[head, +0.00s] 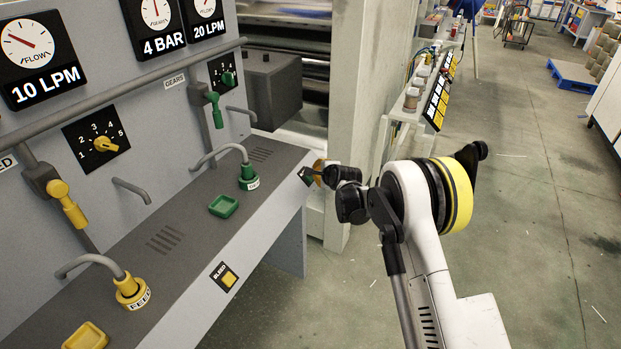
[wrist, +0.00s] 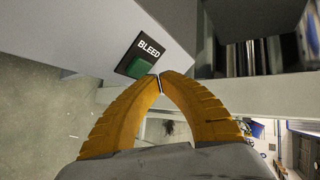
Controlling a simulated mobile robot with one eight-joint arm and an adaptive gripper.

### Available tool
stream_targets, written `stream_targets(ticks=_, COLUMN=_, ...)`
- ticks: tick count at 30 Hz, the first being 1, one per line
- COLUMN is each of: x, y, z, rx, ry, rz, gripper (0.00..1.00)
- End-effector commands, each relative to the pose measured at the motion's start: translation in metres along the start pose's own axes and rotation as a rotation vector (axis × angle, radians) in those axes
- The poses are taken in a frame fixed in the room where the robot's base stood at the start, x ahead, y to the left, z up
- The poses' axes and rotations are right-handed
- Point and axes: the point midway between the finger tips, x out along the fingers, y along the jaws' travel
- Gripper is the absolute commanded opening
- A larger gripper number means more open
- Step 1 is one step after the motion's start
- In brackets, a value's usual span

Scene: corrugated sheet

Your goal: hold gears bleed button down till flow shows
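The green bleed button (wrist: 141,68) sits on a black plate marked BLEED on the bench's front face, in the wrist view. In the head view its plate (head: 306,175) shows at the bench's far right end, partly covered by my gripper (head: 318,173). My gripper's yellow fingers (wrist: 160,79) are shut with tips together, empty, at the button's lower right edge. I cannot tell whether they touch or press it. The GEARS label (head: 174,81) is on the panel. The right flow gauge (head: 205,9) is cut off by the top edge.
A green spout (head: 248,176) and green tray (head: 223,205) are on the bench top. A yellow bleed button (head: 229,278) is nearer on the front face. Yellow feed spout (head: 131,292) stands at left. A pale machine wall (head: 352,120) is behind my gripper.

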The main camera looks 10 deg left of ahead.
Motion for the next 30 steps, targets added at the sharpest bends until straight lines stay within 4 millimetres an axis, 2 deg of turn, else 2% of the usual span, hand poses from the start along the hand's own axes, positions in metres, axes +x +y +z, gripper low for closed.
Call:
stream_targets(ticks=16, x=-0.038, y=-0.021, z=-0.021, rx=0.001, ry=0.001, rz=0.000, gripper=0.00)
stream_targets(ticks=30, x=-0.040, y=-0.022, z=-0.021, rx=-0.002, ry=0.001, rz=0.000, gripper=0.00)
